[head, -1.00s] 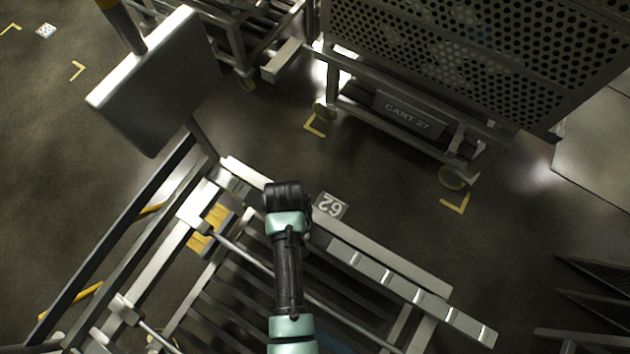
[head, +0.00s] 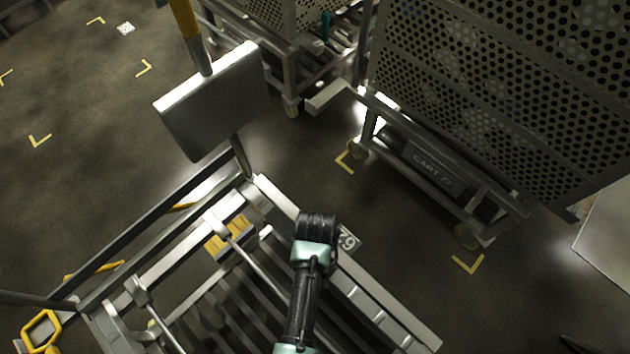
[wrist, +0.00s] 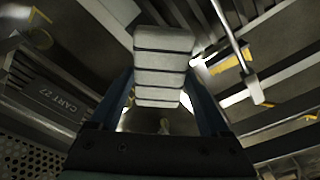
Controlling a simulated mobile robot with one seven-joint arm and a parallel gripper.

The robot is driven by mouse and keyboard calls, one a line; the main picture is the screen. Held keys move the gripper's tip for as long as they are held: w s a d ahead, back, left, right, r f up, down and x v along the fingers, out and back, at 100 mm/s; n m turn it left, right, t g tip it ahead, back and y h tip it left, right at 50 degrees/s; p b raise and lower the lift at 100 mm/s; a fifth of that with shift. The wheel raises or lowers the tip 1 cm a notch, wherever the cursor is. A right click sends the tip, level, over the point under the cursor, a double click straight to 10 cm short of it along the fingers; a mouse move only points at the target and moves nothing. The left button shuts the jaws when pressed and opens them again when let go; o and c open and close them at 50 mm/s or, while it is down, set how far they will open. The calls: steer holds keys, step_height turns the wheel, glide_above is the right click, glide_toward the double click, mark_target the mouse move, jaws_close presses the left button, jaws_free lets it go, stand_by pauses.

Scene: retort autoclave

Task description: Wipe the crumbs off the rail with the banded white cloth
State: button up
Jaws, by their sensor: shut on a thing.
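The banded white cloth (wrist: 163,48) is a pale, padded block with dark bands across it, in the upper middle of the wrist view. My gripper (wrist: 162,82) is shut on it, with one dark finger on each side. In the head view the dark end of my arm hangs over the slatted metal frame, and the cloth and jaws are hidden there. Light metal rails (head: 285,205) run along the frame's edges; I cannot tell which is the one to wipe. I see no crumbs clearly in either view.
A perforated cart marked CART 27 (head: 440,175) stands at the upper right, and another cart (head: 300,60) behind. A grey panel on a post (head: 215,100) rises at the frame's far left corner. Bare floor (head: 90,120) lies at the left.

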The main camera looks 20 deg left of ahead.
steer(key=shift+r+p, duration=1)
steer(key=shift+r, duration=0.35)
